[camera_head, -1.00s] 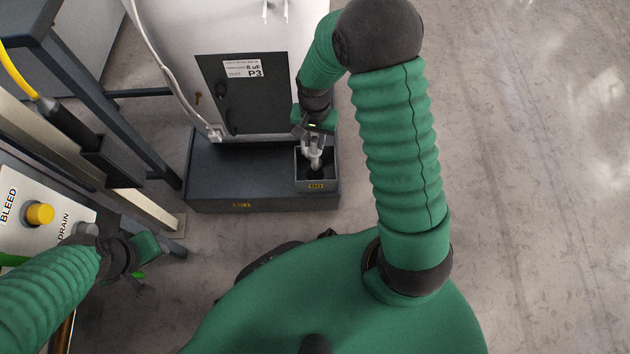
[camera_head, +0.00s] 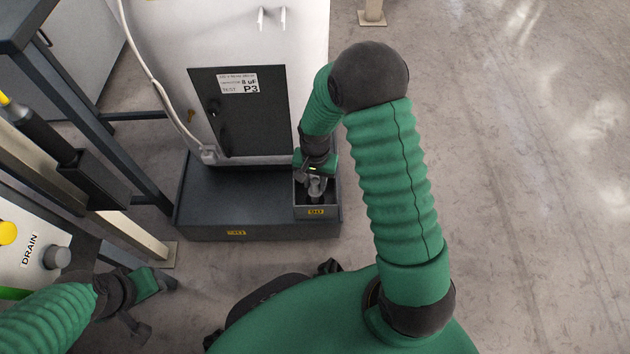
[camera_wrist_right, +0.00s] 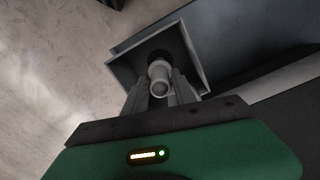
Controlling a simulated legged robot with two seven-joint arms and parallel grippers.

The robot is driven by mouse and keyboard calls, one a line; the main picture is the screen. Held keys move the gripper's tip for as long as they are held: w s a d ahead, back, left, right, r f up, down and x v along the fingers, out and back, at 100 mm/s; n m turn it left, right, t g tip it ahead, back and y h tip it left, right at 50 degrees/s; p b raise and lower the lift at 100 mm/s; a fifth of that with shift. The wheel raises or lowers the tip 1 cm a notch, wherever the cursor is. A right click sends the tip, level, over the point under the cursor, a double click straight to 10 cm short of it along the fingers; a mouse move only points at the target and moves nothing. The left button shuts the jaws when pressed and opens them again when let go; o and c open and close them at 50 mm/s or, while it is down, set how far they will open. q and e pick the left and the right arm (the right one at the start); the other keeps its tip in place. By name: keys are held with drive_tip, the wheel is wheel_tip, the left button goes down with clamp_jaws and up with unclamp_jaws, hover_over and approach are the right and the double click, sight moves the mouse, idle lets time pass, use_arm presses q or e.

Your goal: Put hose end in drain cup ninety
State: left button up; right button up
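The drain cup (camera_head: 332,212) is a small dark square box with a yellow 90 label, at the front right corner of a dark base. My right gripper (camera_head: 316,181) is over its opening. It is shut on the hose end (camera_head: 315,192), a pale grey tube piece. In the right wrist view, the fingers (camera_wrist_right: 161,84) flank the hose end (camera_wrist_right: 160,74), which lies over the opening of the cup (camera_wrist_right: 124,66). How deep it sits is hard to tell. My left gripper (camera_head: 150,290) is at lower left, away from the cup; its finger opening is unclear.
A white cabinet with a dark P3 door (camera_head: 240,120) stands on the dark base (camera_head: 240,205). A white cable (camera_head: 150,85) runs down its left side. A control panel with a DRAIN knob (camera_head: 57,258) is at left. Floor (camera_head: 520,200) at right is clear.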

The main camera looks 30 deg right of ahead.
drive_tip(key=shift+o, duration=1.1)
drive_tip(key=shift+r, duration=0.2)
wheel_tip(320, 180, up, 12)
drive_tip(key=p, duration=0.8)
drive_tip(key=s+a+r+n+t, duration=0.2)
drive_tip(key=s+a+r+n, duration=0.5)
drive_tip(key=s+r+n, duration=0.2)
drive_tip(key=shift+s+a+r+t, duration=0.2)
drive_tip(key=shift+r+t, duration=0.1)
